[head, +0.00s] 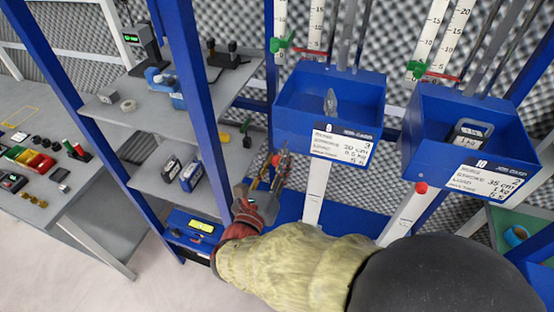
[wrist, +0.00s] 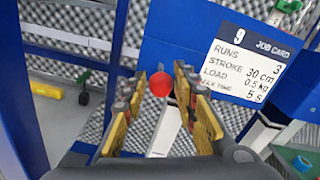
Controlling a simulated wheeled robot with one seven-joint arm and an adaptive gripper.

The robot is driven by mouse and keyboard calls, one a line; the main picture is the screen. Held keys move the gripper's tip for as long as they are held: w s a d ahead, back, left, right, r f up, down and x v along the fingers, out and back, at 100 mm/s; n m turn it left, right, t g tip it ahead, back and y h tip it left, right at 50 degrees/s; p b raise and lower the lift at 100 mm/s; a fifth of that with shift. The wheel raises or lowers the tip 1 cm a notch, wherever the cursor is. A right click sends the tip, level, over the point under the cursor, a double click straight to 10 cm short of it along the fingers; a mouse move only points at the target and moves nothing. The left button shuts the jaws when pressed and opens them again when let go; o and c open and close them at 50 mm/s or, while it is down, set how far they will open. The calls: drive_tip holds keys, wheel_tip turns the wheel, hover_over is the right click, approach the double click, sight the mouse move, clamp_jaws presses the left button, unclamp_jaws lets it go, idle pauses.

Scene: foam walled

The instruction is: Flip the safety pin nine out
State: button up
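The pin of station nine shows as a round red knob (wrist: 160,84) on a pale upright post below the blue box with job card 9 (wrist: 250,62). In the head view the knob (head: 276,160) is small and partly hidden by my gripper (head: 273,172). My gripper (wrist: 158,80) is open, its yellow-padded fingers on either side of the knob in the wrist view. A gap shows between the knob and each finger; I cannot tell how deep the knob sits between them. The blue box of nine (head: 300,105) holds a grey pointed thing.
Right of it is the blue box of station ten (head: 420,130), with a 1 kg weight (head: 468,136) and its own red knob (head: 421,188). Blue rack posts (head: 197,95) and grey shelves (head: 110,112) stand close on the left. A side table (head: 35,205) is farther left.

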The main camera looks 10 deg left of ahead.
drive_tip(key=shift+o, duration=1.3)
drive_tip(key=s, duration=1.2)
drive_tip(key=shift+a, duration=0.45)
drive_tip(key=shift+w, duration=0.1)
